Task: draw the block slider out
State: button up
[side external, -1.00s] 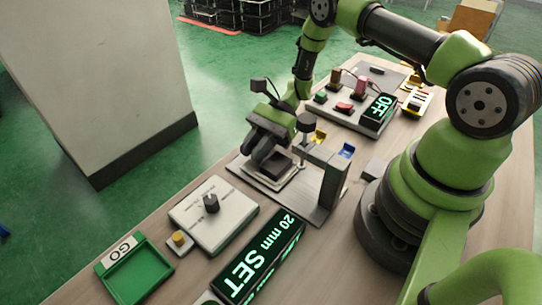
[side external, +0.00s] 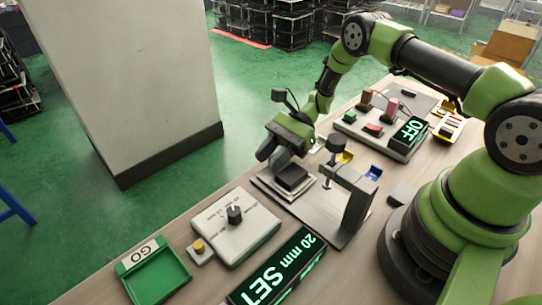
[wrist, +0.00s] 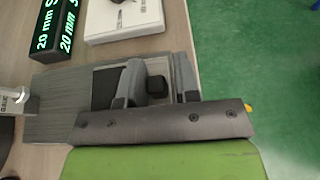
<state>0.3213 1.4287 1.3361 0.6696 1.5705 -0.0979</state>
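The block slider shows in the side view as a dark block (side external: 292,177) on a pale stepped plate, on a grey base (side external: 325,218). An upright bracket (side external: 357,205) with a vertical screw (side external: 333,160) stands beside the block. My gripper (side external: 272,150) is above and just left of the block. In the wrist view the two grey fingers of my gripper (wrist: 158,90) are apart, with a small dark knob (wrist: 157,87) between them and gaps beside it. The dark block (wrist: 104,88) lies left of the fingers, partly hidden by the left one.
A dial box (side external: 236,228), a lit "20 mm SET" display (side external: 278,268) and a green GO tray (side external: 155,275) stand at the near end. A switch box with an OFF display (side external: 410,132) is beyond.

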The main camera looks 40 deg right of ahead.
jog(key=v, duration=0.9)
jog(key=shift+d+r, duration=0.1)
jog(key=shift+d, duration=0.3)
jog(key=shift+r, duration=0.1)
jog(key=s+a+r+n+h, duration=0.2)
jog(key=a+r+n+h, duration=0.15)
jog(key=r, duration=0.55)
jog(key=s+a+r+n+h, duration=0.2)
jog(key=s+r+n+h, duration=0.15)
jog(key=r, duration=0.65)
jog(key=s+a+r+n+t+h, duration=0.1)
jog(key=s+r+n+t+h, duration=0.1)
jog(key=s, duration=0.5)
jog(key=s+a+r+n+t+h, duration=0.1)
jog(key=s+r+n+t+h, duration=0.1)
jog(key=s+r+n+t, duration=0.2)
jog(key=shift+s+n+t, duration=0.5)
jog(key=shift+s+t, duration=0.1)
jog(key=shift+s, duration=0.9)
jog(key=shift+r, duration=0.1)
